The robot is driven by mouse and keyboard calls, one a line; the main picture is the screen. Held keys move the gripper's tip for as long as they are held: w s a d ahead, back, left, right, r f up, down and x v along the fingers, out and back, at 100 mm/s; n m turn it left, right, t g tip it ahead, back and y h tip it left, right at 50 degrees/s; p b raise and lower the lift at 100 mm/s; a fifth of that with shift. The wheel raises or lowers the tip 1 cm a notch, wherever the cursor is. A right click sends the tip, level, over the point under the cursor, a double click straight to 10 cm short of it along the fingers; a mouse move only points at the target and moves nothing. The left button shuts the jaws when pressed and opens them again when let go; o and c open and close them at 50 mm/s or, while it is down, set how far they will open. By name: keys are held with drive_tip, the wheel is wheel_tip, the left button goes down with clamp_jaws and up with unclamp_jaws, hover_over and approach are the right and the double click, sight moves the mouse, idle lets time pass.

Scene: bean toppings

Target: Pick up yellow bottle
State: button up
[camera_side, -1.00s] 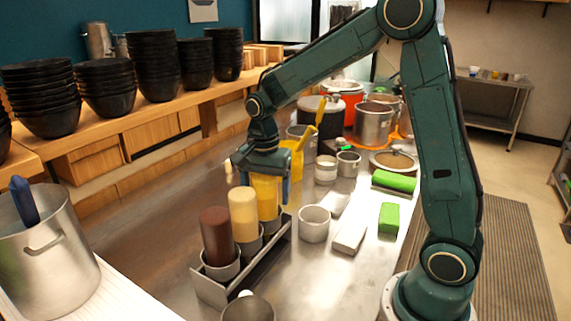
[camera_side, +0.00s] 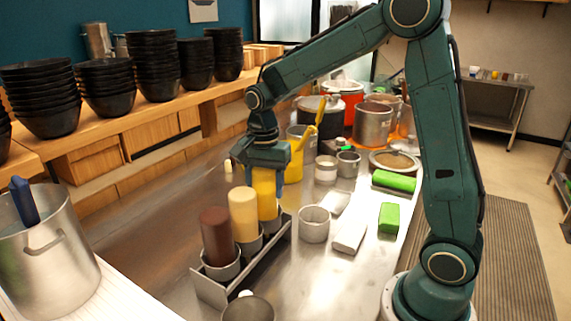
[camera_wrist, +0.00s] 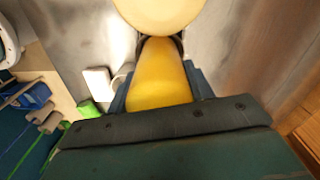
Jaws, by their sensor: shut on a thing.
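The yellow bottle (camera_side: 265,188) stands at the far end of the grey rack (camera_side: 212,289). My gripper (camera_side: 266,184) points down over it and is shut on its upper part. In the wrist view the yellow bottle (camera_wrist: 158,76) sits between the two fingers of my gripper (camera_wrist: 160,88). Its lower part is partly hidden behind the cream bottle (camera_side: 243,214), which stands next to it in the rack. A brown bottle (camera_side: 216,236) stands at the near end.
A yellow container (camera_side: 294,162) with a utensil stands behind. A steel pot (camera_side: 60,260) is at left.

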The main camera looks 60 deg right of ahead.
wheel_tip(320, 180, up, 19)
drive_tip(key=shift+f, duration=0.2)
idle(0.3)
drive_tip(key=shift+s, duration=0.1)
idle(0.6)
drive_tip(key=s+d+f+m, duration=0.6)
drive_tip(key=s+d+f, duration=0.2)
drive_tip(key=d, duration=0.2)
drive_tip(key=shift+d, duration=0.4)
drive_tip(key=shift+f, duration=2)
drive_tip(key=shift+o, duration=0.5)
drive_tip(key=c, duration=0.7)
idle(1.4)
